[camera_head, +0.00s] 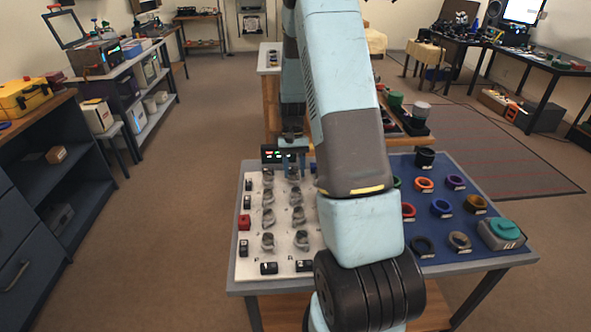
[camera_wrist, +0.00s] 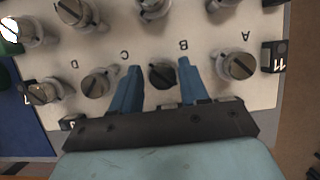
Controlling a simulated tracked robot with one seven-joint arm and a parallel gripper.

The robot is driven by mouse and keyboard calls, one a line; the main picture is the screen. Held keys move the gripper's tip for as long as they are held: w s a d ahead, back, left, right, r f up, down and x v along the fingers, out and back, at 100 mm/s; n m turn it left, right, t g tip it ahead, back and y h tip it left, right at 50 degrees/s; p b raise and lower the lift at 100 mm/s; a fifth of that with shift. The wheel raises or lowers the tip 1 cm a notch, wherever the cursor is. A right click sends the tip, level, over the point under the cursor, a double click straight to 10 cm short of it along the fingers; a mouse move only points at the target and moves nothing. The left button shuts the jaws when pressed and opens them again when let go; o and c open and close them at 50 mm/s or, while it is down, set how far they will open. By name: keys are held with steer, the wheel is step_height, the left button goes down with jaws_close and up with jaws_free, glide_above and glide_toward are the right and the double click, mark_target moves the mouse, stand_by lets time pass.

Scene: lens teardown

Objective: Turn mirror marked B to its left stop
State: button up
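The mirror marked B (camera_wrist: 162,75) is a dark, round, knob-like piece on a white board (camera_wrist: 205,42), with the letter B printed beside it. My gripper (camera_wrist: 160,65) is open, with one blue finger on each side of this mirror. I cannot tell whether either finger touches it. In the head view my gripper (camera_head: 292,158) is at the far edge of the board (camera_head: 250,262), over the back row of mirrors, and my arm hides part of the board. The mirror's turn angle and its stops cannot be made out.
Mirror A (camera_wrist: 238,65) stands right of B, and mirror C (camera_wrist: 98,82) stands close on the left. A black block marked 11 (camera_wrist: 273,56) is beyond A. Several other mirrors fill the board. A blue mat (camera_head: 425,222) with coloured rings lies right of it.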

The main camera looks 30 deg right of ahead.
steer(key=shift+o, duration=1)
steer(key=shift+w, duration=0.1)
steer(key=shift+r, duration=0.15)
steer(key=v, duration=1.3)
steer(key=shift+r, duration=0.2)
steer(key=shift+w, duration=0.15)
